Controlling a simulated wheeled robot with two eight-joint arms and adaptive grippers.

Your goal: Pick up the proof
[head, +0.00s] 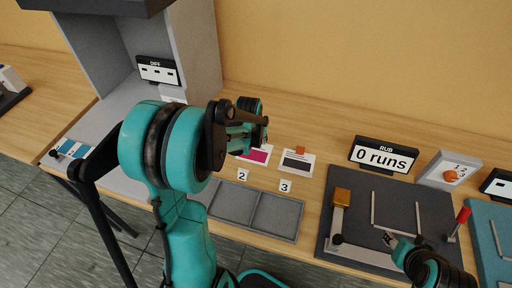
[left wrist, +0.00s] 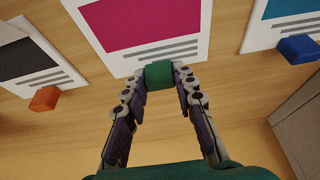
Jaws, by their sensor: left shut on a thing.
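A white proof card with a magenta block and grey lines lies behind my left gripper in the head view (head: 259,156), partly hidden by it. It fills the top middle of the left wrist view (left wrist: 150,22). A green tab (left wrist: 159,75) stands at its edge. My left gripper (left wrist: 162,72) is shut on this tab, its fingertips on both sides; it also shows in the head view (head: 250,136). I cannot tell whether the card is off the table. My right gripper (head: 391,241) is low at the right, over the dark board; its opening is unclear.
A black-block card (head: 296,164) with an orange tab (left wrist: 44,98) lies to one side, and a blue-block card (left wrist: 285,15) with a blue tab on the other. Grey trays (head: 274,216) marked 2 and 3 are nearer. The dark board (head: 412,211) and "0 runs" sign (head: 383,155) stand right.

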